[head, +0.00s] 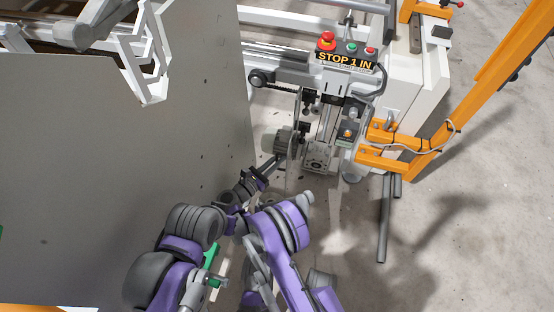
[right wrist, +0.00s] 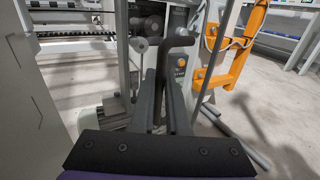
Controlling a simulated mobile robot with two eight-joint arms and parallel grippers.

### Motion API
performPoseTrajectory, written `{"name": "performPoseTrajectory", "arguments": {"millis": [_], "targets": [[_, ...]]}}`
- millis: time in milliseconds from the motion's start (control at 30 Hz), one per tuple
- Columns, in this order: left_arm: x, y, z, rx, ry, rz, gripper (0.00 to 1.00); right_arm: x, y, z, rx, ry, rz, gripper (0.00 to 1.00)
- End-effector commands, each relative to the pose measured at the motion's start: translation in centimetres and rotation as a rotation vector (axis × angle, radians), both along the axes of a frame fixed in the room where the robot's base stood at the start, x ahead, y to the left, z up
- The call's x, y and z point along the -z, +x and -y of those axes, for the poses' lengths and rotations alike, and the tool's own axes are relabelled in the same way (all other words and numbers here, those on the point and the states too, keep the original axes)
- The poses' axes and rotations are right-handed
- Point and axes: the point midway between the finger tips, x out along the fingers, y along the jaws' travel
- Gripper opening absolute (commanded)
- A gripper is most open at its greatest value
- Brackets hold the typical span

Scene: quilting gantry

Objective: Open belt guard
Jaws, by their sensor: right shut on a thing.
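My right gripper (head: 270,168) reaches up to the left side of the sewing unit under the STOP 1 IN box. In the right wrist view its two dark fingers (right wrist: 165,82) are shut on a dark bent handle (right wrist: 184,42), whose upper end turns to the right above them. I take this to be the belt guard's handle. A pale, partly see-through guard panel (head: 299,135) seems to stand upright beside the grey motor (head: 285,141). I cannot tell its edges or whether it is ajar. My left gripper is not in view.
A large grey panel (head: 110,170) fills the left side, close to my arm. The control box (head: 345,58) with red and green buttons sits above the unit. Bare floor lies at lower right.

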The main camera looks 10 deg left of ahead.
Motion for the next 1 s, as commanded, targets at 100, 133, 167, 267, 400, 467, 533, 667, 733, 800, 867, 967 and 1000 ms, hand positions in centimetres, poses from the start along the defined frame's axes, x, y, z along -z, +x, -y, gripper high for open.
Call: {"name": "performPoseTrajectory", "arguments": {"millis": [100,133,167,267,400,467,533,667,733,800,867,967,1000], "targets": [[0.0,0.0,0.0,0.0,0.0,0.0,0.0,0.02,0.03,-0.01,-0.002,0.0,-0.001,0.0],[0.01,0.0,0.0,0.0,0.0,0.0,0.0,0.02,0.03,-0.01,-0.002,0.0,-0.001,0.0],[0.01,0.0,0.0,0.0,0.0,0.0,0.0,0.02,0.03,-0.01,-0.002,0.0,-0.001,0.0],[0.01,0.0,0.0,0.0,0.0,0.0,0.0,0.02,0.02,-0.01,-0.002,0.0,-0.001,0.0],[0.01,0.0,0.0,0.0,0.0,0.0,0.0,0.03,0.01,-0.02,-0.002,0.0,-0.001,0.0],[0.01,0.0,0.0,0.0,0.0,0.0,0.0,0.03,0.01,-0.02,-0.002,0.0,-0.001,0.0],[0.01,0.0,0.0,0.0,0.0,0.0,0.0,0.03,0.01,-0.02,-0.002,0.0,-0.001,0.26],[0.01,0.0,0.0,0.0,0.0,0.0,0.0,0.03,0.0,-0.02,-0.002,0.0,-0.001,0.26],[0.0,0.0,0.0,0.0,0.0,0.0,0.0,0.02,0.0,-0.01,-0.002,0.0,-0.001,0.26],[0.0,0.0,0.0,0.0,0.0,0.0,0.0,0.02,0.0,-0.01,-0.002,0.0,-0.001,0.26],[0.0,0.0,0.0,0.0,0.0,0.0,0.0,0.02,-0.01,-0.02,-0.002,0.0,-0.001,0.26],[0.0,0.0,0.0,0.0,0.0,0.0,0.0,0.02,-0.01,-0.02,-0.002,0.0,-0.001,0.26],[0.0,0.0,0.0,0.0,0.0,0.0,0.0,0.02,-0.01,-0.02,-0.001,0.0,-0.001,0.26]]}}
